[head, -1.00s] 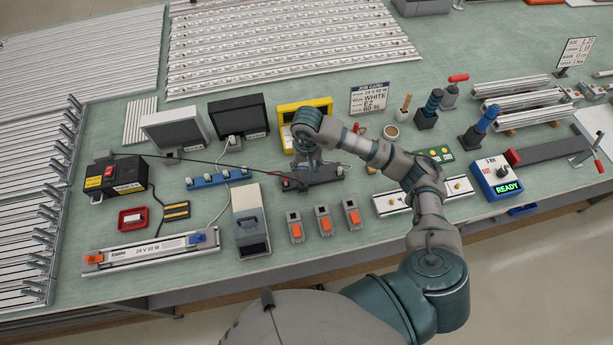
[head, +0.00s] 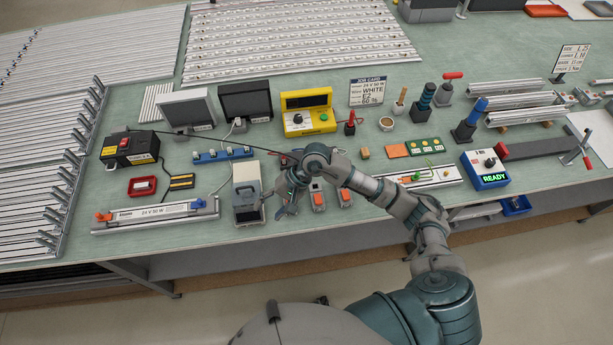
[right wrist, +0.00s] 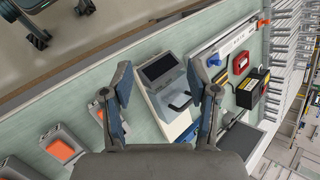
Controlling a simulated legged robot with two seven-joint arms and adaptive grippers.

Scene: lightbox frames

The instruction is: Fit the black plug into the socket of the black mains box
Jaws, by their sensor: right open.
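The black mains box (head: 130,150), with a red switch and a yellow label, stands at the left of the bench. It also shows at the right of the right wrist view (right wrist: 253,88). A thin black cable (head: 225,145) runs from near the box toward my right arm. I cannot make out the black plug or the socket opening. My right gripper (head: 284,205) is open and empty, just right of a grey handled device (head: 247,196). In the right wrist view its spread fingers (right wrist: 168,88) frame that device. My left gripper is out of view.
Orange-switched units (head: 317,198) stand beside the gripper. Bare bench shows at the front edge.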

